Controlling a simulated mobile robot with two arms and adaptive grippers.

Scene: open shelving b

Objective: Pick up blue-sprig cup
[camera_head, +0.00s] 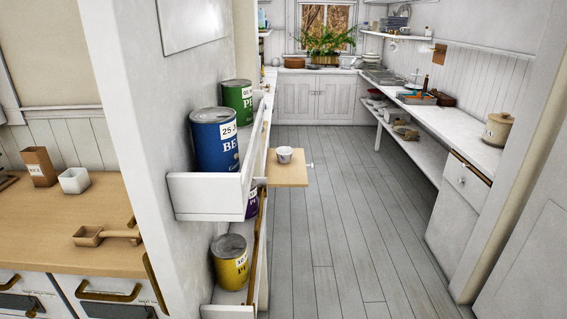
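A small white cup (284,155) stands upright on a pulled-out wooden board (288,175) at the centre of the head view. Dark markings show on the cup, too small to make out as a blue sprig. The board juts out to the right of the white wall shelf. Neither of my grippers is in view.
Blue (214,145), green (237,100) and yellow (230,265) cans stand on the wall shelves (205,200) at left. A wooden counter (60,220) is at far left. A long white counter (460,135) runs along the right. The plank floor (340,220) between is clear.

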